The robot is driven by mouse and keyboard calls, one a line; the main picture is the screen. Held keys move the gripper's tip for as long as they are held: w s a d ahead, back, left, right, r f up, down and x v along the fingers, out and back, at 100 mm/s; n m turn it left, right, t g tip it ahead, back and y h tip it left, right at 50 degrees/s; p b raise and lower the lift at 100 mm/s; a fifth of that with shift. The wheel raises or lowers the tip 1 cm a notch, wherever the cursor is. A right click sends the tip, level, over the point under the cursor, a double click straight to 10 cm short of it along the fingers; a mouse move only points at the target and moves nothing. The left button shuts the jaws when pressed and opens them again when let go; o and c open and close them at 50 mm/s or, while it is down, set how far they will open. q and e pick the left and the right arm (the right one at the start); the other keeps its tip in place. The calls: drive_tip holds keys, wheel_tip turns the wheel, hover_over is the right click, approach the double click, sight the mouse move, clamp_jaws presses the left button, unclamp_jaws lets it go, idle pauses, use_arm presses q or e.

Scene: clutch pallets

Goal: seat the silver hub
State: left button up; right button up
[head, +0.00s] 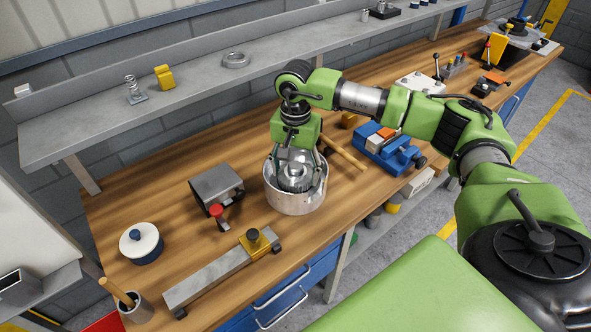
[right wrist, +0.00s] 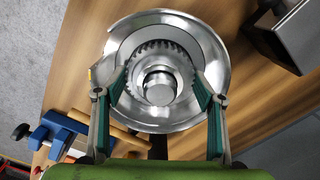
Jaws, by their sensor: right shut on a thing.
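The silver hub (right wrist: 159,88), with a round central boss and a toothed ring, is between the fingers of my right gripper (head: 296,166). In the head view the hub (head: 294,181) shows within the mouth of an open silver drum (head: 292,204) on the wooden bench. In the right wrist view the drum's bright rim (right wrist: 205,38) surrounds the hub, with a wider gap at the top left. My right gripper is shut on the hub and points down into the drum. Whether the hub rests on the drum's floor is hidden. My left gripper is out of view.
A grey block with a red knob (head: 216,190) stands left of the drum. A grey bar with a yellow slider (head: 222,268) lies in front. A wooden handle (head: 342,152) and a blue vise (head: 388,152) are to the right. A white-lidded pot (head: 141,243) stands far left.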

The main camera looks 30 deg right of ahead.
idle(0.4)
drive_tip(key=o, duration=2.1)
drive_tip(key=shift+f, duration=0.1)
drive_tip(key=shift+c, duration=0.2)
drive_tip(key=shift+o, duration=0.3)
drive_tip(key=shift+r, duration=0.2)
drive_tip(key=shift+r+p, duration=1.85)
drive_tip(key=shift+r, duration=1.6)
drive_tip(key=shift+f, duration=0.1)
